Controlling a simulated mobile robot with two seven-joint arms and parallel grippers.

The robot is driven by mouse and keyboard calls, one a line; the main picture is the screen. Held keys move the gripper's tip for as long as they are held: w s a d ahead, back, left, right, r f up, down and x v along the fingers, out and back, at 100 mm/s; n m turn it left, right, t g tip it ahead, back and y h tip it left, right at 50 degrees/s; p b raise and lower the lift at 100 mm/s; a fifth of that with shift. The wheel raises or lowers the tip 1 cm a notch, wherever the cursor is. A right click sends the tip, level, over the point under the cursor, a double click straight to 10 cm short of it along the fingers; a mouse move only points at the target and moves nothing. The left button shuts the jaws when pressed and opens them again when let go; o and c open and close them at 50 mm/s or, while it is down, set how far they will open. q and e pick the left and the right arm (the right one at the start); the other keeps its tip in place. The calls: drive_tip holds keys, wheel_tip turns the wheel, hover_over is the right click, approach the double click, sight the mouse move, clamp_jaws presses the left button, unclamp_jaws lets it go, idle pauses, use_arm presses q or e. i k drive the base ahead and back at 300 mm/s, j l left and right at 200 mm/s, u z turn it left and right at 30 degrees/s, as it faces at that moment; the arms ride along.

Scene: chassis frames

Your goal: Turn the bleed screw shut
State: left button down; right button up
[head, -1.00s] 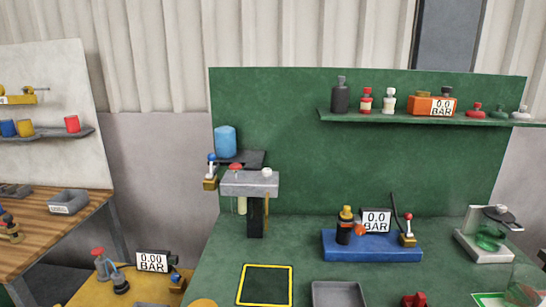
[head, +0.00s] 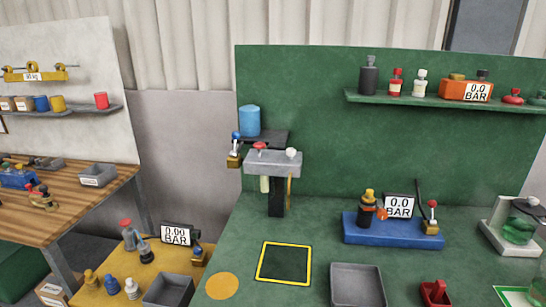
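No part is clearly recognisable as the bleed screw at this size. A blue block (head: 375,231) on the green bench carries a black bottle-like part with a yellow cap (head: 367,208), an orange knob (head: 383,214), a gauge reading 0.0 BAR (head: 399,205) and a brass fitting with a red-tipped lever (head: 432,222). A grey bracket unit (head: 273,163) at the back left has a red knob (head: 260,147) and a white knob (head: 291,152) on top. A brass fitting with a blue-tipped lever (head: 235,153) is beside it. Neither of my grippers is in view.
A lower yellow table (head: 120,278) at left holds a 0.00 BAR gauge (head: 177,235). A wooden bench (head: 70,215) stands further left.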

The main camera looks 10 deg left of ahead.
sight(291, 152)
drive_tip(key=u, duration=1.1)
drive_tip(key=k+l+u, duration=0.35)
drive_tip(key=l+u, duration=0.15)
drive_tip(key=k+l, duration=0.45)
